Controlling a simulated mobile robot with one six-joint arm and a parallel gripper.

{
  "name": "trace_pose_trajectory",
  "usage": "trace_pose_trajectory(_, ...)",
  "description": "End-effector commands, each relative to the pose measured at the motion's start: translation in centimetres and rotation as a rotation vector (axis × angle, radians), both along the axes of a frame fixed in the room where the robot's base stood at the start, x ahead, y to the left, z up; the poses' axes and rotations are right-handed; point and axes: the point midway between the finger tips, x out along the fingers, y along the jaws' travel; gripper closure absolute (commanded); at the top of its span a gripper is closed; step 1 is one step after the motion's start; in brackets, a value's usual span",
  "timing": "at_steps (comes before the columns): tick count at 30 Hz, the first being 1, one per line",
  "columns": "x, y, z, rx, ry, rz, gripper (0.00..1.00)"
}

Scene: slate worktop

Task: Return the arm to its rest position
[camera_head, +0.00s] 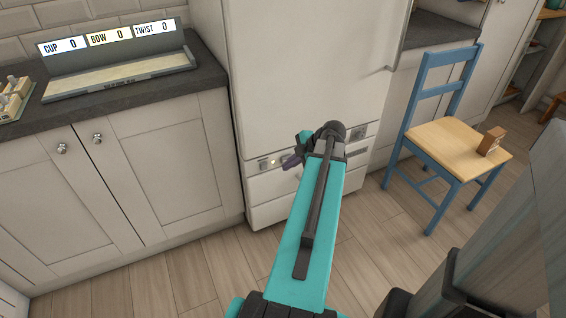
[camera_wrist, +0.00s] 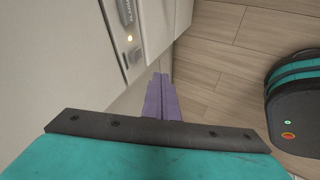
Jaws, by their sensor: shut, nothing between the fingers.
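My arm reaches out from the bottom of the head view toward the lower front of a white fridge (camera_head: 293,75). My gripper (camera_head: 290,162) is at the arm's far end, in front of the fridge's lower panel. In the wrist view its purple fingers (camera_wrist: 165,95) lie together with nothing between them. The fridge's lower panel with a small light also shows close beside the fingers in the wrist view (camera_wrist: 130,45). I cannot tell whether the fingers touch it.
A blue chair (camera_head: 440,135) with a small brown box (camera_head: 491,141) on its seat stands to the right. A dark worktop (camera_head: 205,75) with a scoreboard tray (camera_head: 120,78) is at the left, above cabinets (camera_head: 150,180). Wooden floor (camera_head: 190,275) is open between.

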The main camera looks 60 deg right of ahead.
Motion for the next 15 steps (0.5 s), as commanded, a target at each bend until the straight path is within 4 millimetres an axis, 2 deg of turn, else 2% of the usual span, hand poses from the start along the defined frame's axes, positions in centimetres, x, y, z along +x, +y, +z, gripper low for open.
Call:
trace_pose_trajectory(8,0.2,0.2,-0.2,0.005,0.003,-0.001,1.00)
trace_pose_trajectory(11,0.8,0.8,-0.8,0.024,0.013,-0.007,1.00)
trace_pose_trajectory(15,2.6,2.7,-2.5,0.076,0.041,-0.023,1.00)
